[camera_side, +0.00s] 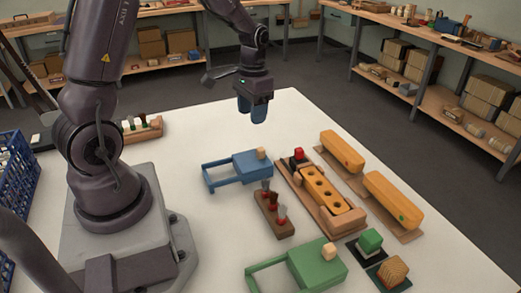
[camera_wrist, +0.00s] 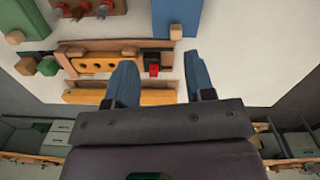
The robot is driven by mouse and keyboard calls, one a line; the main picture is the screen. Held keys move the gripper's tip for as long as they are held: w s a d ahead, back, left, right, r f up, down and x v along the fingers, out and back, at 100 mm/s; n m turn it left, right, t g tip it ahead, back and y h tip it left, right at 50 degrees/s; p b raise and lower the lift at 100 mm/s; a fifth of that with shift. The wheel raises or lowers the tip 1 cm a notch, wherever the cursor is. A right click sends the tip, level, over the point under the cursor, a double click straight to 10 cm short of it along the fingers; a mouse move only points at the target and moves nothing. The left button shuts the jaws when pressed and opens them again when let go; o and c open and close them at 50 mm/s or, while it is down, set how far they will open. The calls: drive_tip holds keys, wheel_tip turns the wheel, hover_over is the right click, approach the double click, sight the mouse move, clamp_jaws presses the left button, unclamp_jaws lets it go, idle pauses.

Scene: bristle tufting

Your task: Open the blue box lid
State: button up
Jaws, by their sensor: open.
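The blue box (camera_side: 253,163) sits on the white table, with a small wooden knob (camera_side: 261,153) on its top at the right end. An empty blue rail frame (camera_side: 222,177) extends from its left side. The top looks covered; the inside is not visible. In the wrist view, part of the blue box (camera_wrist: 177,12) and its knob (camera_wrist: 176,32) show at the top edge. My gripper (camera_side: 252,112) hangs above the table, beyond the box in the side view. Its blue fingers are apart and empty in the wrist view (camera_wrist: 160,82).
A green box (camera_side: 318,264) with a similar knob and rails is at the front. Yellow blocks (camera_side: 342,151) lie farther right.

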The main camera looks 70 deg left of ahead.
sight(261, 149)
drive_tip(key=w+f, duration=0.1)
drive_tip(key=f, duration=0.3)
drive_tip(key=w+a+f+m, duration=0.1)
drive_tip(key=f, duration=0.4)
drive_tip(key=w+a+f+m, duration=0.1)
drive_tip(key=f, duration=0.4)
drive_tip(key=shift+w+a+f+t, duration=0.1)
drive_tip(key=shift+a+f+t, duration=0.15)
drive_tip(key=shift+t, duration=0.05)
clamp_jaws()
drive_tip(key=s, duration=0.9)
drive_tip(key=shift+s, duration=0.35)
